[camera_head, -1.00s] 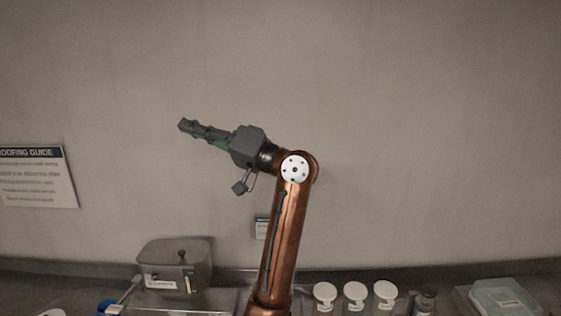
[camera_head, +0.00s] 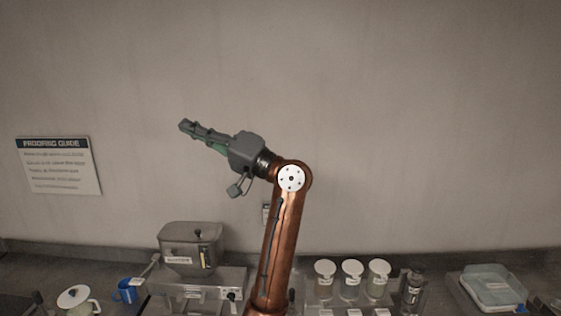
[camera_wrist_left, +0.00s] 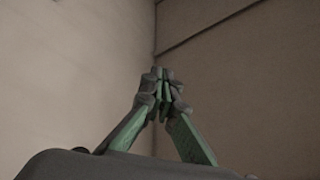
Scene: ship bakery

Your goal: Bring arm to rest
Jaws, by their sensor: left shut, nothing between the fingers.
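My left arm stands upright in the head view, its copper link bent at the elbow. My left gripper (camera_head: 187,126) points to the upper left, high above the counter and in front of the bare wall. In the left wrist view its fingertips (camera_wrist_left: 162,75) meet, with nothing between them. My right gripper is not in these views.
A proofing guide sign (camera_head: 58,166) hangs on the wall.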

